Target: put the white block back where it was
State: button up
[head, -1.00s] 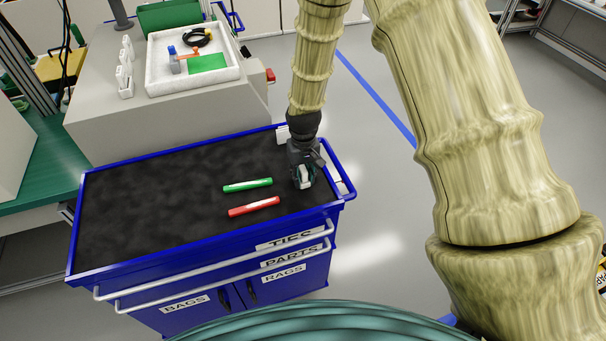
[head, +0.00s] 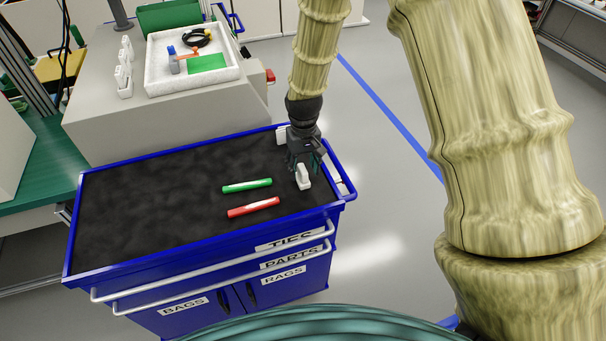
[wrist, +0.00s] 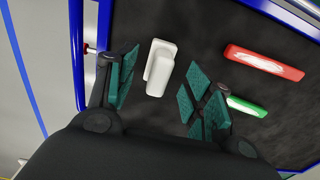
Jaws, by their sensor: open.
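The white block (head: 303,177) stands on the black top of the blue cart (head: 150,205), near its right end. My gripper (head: 304,165) is just behind and above it in the head view, with its fingers open. In the wrist view the white block (wrist: 160,66) lies beyond the open fingertips (wrist: 158,90), between them in the picture and touching neither as far as I can see.
A green marker (head: 247,185) and a red marker (head: 253,207) lie left of the block on the cart. A raised blue rim (head: 335,165) edges the cart. A white tray (head: 193,60) with small items sits on a grey surface behind. The cart's left half is clear.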

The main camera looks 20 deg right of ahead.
aim_at(303, 169)
jog(key=shift+r+b, duration=0.95)
jog(key=shift+r, duration=3.1)
jog(key=shift+a, duration=0.1)
